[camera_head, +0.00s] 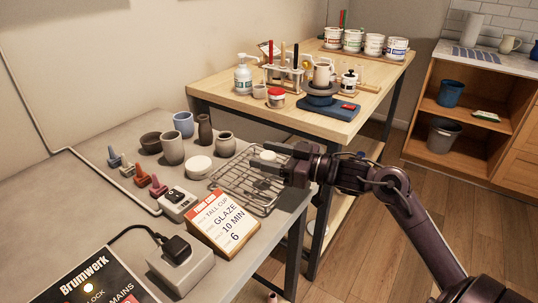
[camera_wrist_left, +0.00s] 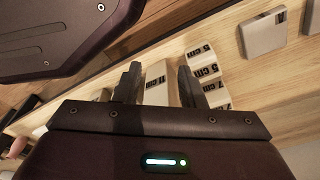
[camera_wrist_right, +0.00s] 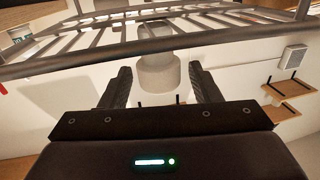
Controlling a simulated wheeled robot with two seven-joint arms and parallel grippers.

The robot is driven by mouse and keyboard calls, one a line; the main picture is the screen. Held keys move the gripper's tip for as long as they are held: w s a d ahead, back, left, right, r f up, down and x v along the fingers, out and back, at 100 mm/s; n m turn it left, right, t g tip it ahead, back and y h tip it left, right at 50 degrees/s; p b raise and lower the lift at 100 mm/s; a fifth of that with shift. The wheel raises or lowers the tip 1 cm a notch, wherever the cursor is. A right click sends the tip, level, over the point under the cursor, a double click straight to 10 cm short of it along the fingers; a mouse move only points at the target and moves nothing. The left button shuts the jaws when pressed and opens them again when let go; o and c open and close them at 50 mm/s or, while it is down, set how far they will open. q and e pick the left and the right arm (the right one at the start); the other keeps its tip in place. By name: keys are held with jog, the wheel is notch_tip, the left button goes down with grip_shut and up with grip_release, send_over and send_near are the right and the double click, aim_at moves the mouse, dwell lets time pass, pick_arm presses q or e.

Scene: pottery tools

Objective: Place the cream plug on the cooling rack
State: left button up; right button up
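The cooling rack (camera_head: 245,188) is a wire grid on the grey table's right part; its bars also cross the top of the right wrist view (camera_wrist_right: 90,45). A small pale, cream-looking round piece, apparently the plug (camera_head: 268,156), shows between the fingers of my right gripper (camera_head: 266,157) at the rack's far right edge. In the right wrist view it is a stepped cylinder (camera_wrist_right: 158,75) between the spread fingers (camera_wrist_right: 162,72), with gaps visible on both sides. I cannot tell whether it touches the rack. My left gripper (camera_wrist_left: 160,75) is open and empty, seen only in its wrist view.
A white round piece (camera_head: 199,167), several cups and a glaze sign (camera_head: 223,224) stand beside the rack. The wooden table (camera_head: 230,90) behind holds jars and a turntable (camera_head: 320,103). Labelled pale blocks (camera_wrist_left: 157,80) lie beyond my left fingers.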

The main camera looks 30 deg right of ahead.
pick_arm(q)
jog(key=shift+s+a+f, duration=0.1)
jog(key=shift+s, duration=0.1)
pick_arm(e)
jog(key=shift+r, duration=0.2)
jog(key=shift+s+d, duration=0.2)
jog(key=shift+s, duration=0.05)
pick_arm(q)
jog(key=shift+w, duration=0.25)
pick_arm(e)
jog(key=v, duration=1.1)
jog(key=shift+s, duration=0.15)
